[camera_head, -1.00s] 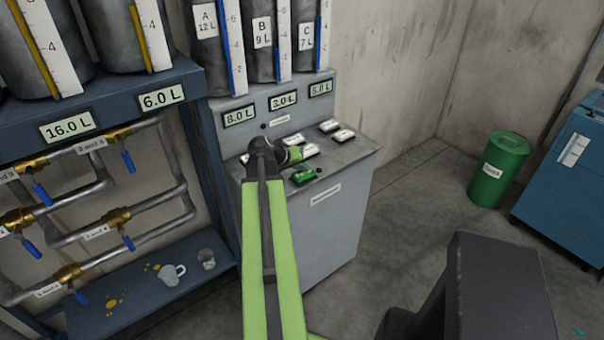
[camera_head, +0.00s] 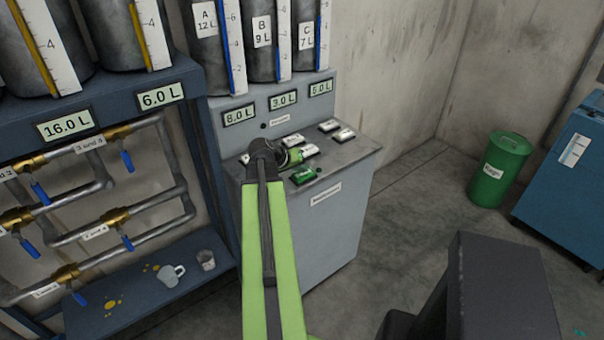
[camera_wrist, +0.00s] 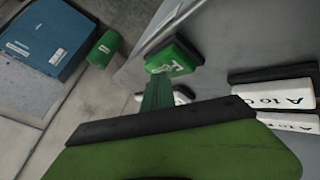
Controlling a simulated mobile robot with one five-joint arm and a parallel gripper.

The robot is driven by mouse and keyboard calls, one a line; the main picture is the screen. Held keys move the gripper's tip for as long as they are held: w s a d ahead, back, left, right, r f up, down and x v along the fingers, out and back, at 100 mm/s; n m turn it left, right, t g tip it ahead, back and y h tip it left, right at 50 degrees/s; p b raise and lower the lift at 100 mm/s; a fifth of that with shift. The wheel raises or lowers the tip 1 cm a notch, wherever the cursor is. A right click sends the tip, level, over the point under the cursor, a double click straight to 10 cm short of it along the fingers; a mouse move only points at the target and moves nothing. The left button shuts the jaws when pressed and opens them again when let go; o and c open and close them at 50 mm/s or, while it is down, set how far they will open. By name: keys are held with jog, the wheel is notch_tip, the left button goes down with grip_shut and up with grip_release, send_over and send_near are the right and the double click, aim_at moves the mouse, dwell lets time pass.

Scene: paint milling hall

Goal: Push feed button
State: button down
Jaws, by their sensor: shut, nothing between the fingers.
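A green button (camera_head: 303,176) sits near the front edge of the grey console's sloping top. It also shows in the wrist view (camera_wrist: 174,54), with small white lettering that I cannot read in full. My gripper (camera_head: 296,156) is shut and empty, just above and behind the green button in the head view. In the wrist view the fingertips (camera_wrist: 157,86) point at the button and overlap its lower edge. I cannot tell whether they touch it.
Several white buttons stand on the console, one (camera_wrist: 270,97) marked "A to C". The console (camera_head: 330,225) carries displays (camera_head: 283,100) of 8.0, 3.0 and 5.0 L below tanks A, B and C. A pipe rack (camera_head: 90,190) stands left. A green drum (camera_head: 498,170) stands right on open floor.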

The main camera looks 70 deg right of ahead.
aim_at(301, 174)
jog(key=shift+r+p, duration=0.5)
jog(key=shift+p, duration=0.05)
notch_tip(301, 174, up, 6)
jog(key=p, duration=0.6)
dwell(0.4)
